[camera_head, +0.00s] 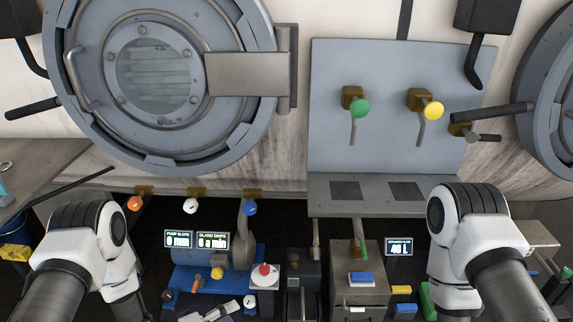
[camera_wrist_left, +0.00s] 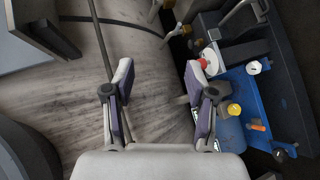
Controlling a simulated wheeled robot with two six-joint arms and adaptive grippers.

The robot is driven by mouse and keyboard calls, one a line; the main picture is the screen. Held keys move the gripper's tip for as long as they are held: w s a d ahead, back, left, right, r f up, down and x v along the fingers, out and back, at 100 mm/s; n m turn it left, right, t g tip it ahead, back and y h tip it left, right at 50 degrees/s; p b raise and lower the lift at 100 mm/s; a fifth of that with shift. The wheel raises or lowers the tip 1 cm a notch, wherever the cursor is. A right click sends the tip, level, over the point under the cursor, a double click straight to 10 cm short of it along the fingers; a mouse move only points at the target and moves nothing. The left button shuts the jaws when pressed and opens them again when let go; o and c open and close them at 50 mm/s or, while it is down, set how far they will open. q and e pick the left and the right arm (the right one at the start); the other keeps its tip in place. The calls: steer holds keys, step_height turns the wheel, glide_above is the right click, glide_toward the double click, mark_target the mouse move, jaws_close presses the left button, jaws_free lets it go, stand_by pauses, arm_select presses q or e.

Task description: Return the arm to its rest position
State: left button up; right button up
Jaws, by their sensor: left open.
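My left arm (camera_head: 85,245) comes in from the left in the head view, bent at its upper joint. My left gripper (camera_wrist_left: 160,100) is open in the left wrist view, its two fingers well apart with nothing between them. In the head view its tips (camera_head: 218,311) show small at the bottom edge, in front of the blue pump unit (camera_head: 190,279). The blue unit also shows right of the fingers in the left wrist view (camera_wrist_left: 245,85). My right arm (camera_head: 465,245) stands at the right of the head view; its gripper is out of view.
A round hatch (camera_head: 160,80) fills the upper left. A grey panel (camera_head: 390,130) carries a green-knobbed lever (camera_head: 359,108) and a yellow-knobbed lever (camera_head: 432,110). A red button (camera_head: 265,269) and a grey box (camera_head: 358,265) stand between my arms. Blue, white and orange valve knobs line the wall.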

arm_select(q)
steer(key=s+a+r+g+y+p, duration=0.1)
steer(key=s+r+g+y+p, duration=0.1)
steer(key=s+r+y+p, duration=0.25)
steer(key=s+a+m+g+y+p, duration=0.1)
steer(key=s+a+m+g+y, duration=0.2)
steer(key=s, duration=0.7)
steer(key=s+a+m+g+y+p, duration=0.1)
steer(key=s+a+m+g+y, duration=0.2)
steer(key=s+a, duration=0.3)
steer(key=s+g, duration=0.1)
steer(key=s, duration=0.4)
steer(key=shift+s+a+f+g, duration=0.15)
steer(key=shift+s+a+g, duration=0.05)
steer(key=shift+g, duration=0.1)
arm_select(e)
step_height(320, 180, up, 10)
steer(key=shift+f, duration=0.15)
arm_select(q)
steer(key=shift+w, duration=0.1)
